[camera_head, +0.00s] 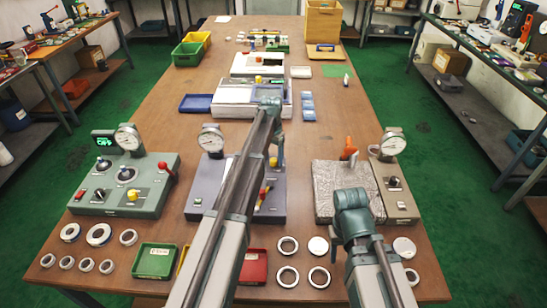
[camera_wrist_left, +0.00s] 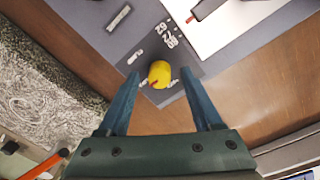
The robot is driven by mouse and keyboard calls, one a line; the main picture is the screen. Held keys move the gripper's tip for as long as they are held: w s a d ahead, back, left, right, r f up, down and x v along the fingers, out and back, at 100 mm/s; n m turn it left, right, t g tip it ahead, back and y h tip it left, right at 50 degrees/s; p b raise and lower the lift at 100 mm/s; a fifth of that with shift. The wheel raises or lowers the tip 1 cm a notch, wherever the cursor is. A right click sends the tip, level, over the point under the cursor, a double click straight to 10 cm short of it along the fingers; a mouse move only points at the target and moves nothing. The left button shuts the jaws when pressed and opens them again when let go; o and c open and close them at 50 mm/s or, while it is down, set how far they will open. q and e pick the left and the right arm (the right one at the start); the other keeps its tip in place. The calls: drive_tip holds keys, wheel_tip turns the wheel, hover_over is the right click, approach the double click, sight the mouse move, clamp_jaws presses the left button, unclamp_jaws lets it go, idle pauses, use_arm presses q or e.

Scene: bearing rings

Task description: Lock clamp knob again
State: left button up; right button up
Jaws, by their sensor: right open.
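The yellow clamp knob (camera_wrist_left: 160,74), with a small red mark, stands on the grey-blue panel of the middle gauge station (camera_head: 196,205). In the head view the knob (camera_head: 273,162) shows just under my left gripper (camera_head: 277,158), which reaches down at the station's back right. In the left wrist view my left gripper (camera_wrist_left: 161,82) is open, its two blue fingers on either side of the knob with a gap at each side. My right gripper (camera_head: 350,198) hangs over the front of the grey granite plate (camera_head: 332,176); its fingertips are hidden.
A round dial gauge (camera_head: 211,138) stands at the middle station's back left. A green station (camera_head: 150,170) is to the left, a beige one (camera_head: 401,200) to the right. An orange handle (camera_head: 349,148) rises behind the granite plate. Several rings, a green tray (camera_head: 155,262) and a red tray (camera_head: 253,267) lie in front.

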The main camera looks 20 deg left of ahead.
sight(272, 159)
use_arm(q)
drive_tip(key=shift+r, duration=0.15)
use_arm(e)
drive_tip(key=shift+r, duration=0.1)
use_arm(q)
wheel_tip(272, 159, up, 14)
drive_tip(key=p, duration=1.3)
drive_tip(key=shift+a+f+p, duration=0.25)
drive_tip(key=shift+p, duration=0.1)
use_arm(e)
wheel_tip(272, 159, up, 14)
drive_tip(key=shift+f, duration=0.2)
use_arm(q)
drive_tip(key=shift+w, duration=0.1)
drive_tip(key=s+d+f+b, duration=0.1)
drive_tip(key=s+d, duration=0.5)
drive_tip(key=s, duration=0.5)
drive_tip(key=s+d+y, duration=0.1)
drive_tip(key=s+d, duration=0.5)
drive_tip(key=s, duration=0.5)
drive_tip(key=s+d+f+b, duration=0.1)
drive_tip(key=s+d, duration=0.4)
drive_tip(key=s, duration=0.6)
drive_tip(key=shift+s+d+f+y+b, duration=0.15)
drive_tip(key=shift+d+f+y+b, duration=0.15)
drive_tip(key=shift+d+b, duration=0.1)
use_arm(e)
wheel_tip(272, 159, down, 3)
drive_tip(key=shift+r, duration=0.1)
